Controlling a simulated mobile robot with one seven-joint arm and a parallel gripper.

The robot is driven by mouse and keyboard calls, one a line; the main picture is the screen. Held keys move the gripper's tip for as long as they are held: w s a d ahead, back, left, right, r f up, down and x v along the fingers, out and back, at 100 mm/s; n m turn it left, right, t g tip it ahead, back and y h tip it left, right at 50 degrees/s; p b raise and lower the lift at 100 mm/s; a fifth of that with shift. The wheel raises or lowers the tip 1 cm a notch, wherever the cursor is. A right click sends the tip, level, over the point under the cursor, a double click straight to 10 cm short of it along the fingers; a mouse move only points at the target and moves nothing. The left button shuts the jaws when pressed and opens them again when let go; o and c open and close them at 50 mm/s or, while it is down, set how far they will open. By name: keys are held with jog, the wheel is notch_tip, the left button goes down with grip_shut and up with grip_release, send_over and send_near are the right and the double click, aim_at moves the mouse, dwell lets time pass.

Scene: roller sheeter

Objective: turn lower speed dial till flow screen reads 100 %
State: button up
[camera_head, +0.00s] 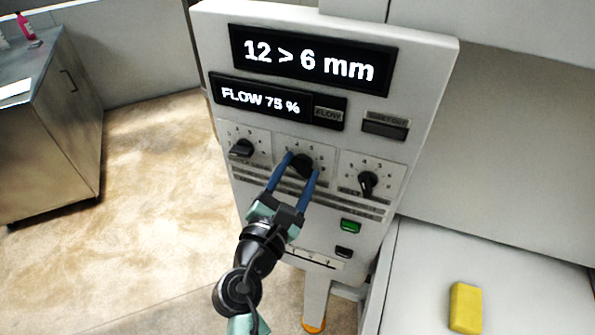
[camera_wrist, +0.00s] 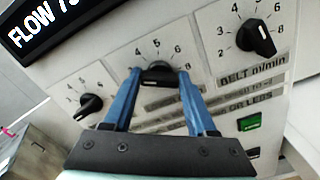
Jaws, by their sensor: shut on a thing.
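The control panel (camera_head: 322,250) carries a row of three black dials. My gripper (camera_head: 302,165) is shut on the middle dial (camera_head: 303,159), with one blue finger on each side of its knob. In the wrist view the fingers (camera_wrist: 159,75) flank the same dial (camera_wrist: 158,69). Its label below is mostly hidden by the fingers, so I cannot read it. The flow screen (camera_head: 260,103) reads "FLOW 75 %". In the wrist view only part of this screen (camera_wrist: 45,28) shows.
The left dial (camera_head: 241,148) and right dial (camera_head: 367,184) sit close on either side; the right one is labelled "BELT m/min". An upper screen (camera_head: 310,60) reads "12 > 6 mm". Green (camera_head: 350,226) and black (camera_head: 344,252) buttons lie below. A yellow block (camera_head: 466,307) rests at right.

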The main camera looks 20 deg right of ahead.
jog(key=c, duration=0.3)
jog(key=shift+f, duration=0.1)
jog(key=m+b, duration=0.3)
jog(key=m, duration=0.1)
jog(key=shift+f+m+b, duration=0.15)
jog(key=shift+m+b, duration=1.25)
jog(key=shift+m, duration=0.4)
jog(key=o, duration=1.3)
jog(key=shift+o, duration=0.2)
